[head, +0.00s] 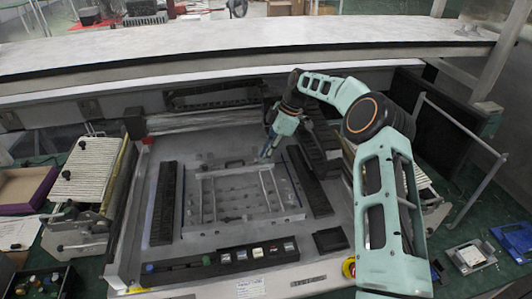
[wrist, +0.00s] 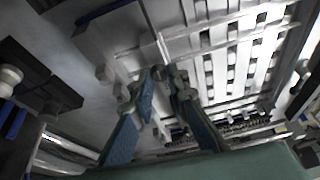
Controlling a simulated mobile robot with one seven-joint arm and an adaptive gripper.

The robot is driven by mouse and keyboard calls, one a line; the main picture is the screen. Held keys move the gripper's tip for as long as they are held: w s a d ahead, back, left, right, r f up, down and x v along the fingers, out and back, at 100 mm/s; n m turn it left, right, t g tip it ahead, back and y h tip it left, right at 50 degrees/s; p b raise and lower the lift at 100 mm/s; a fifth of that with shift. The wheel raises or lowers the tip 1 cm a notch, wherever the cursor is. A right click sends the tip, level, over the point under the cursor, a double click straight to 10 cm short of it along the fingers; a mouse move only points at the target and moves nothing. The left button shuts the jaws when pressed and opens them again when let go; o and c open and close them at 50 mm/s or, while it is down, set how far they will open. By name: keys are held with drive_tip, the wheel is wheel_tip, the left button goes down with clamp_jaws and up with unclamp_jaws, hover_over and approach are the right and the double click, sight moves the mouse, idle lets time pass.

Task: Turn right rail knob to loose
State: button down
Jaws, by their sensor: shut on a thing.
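My gripper (head: 267,153) reaches down at the far right corner of a metal frame (head: 192,203) with rails in the middle of the machine bed. In the wrist view, the two blue-sided fingers of my gripper (wrist: 158,82) are closed around a small grey knob (wrist: 158,72), at the end of a bright rail (wrist: 158,42). The fingertips cover most of the knob, so its turn position cannot be told. In the head view the knob is too small and hidden to make out. The right rail (head: 268,188) runs from near my fingertips towards the front.
Black blocks stand left (head: 163,205) and right (head: 310,182) of the frame. A button panel (head: 240,255) lies along the front. A large cover (head: 230,40) hangs over the back. A slatted rack (head: 85,170) stands left.

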drive_tip(key=shift+n, duration=0.5)
drive_tip(key=c, duration=1.9)
unclamp_jaws()
drive_tip(key=v, duration=1.2)
drive_tip(key=shift+w+a, duration=0.1)
drive_tip(key=shift+w, duration=0.1)
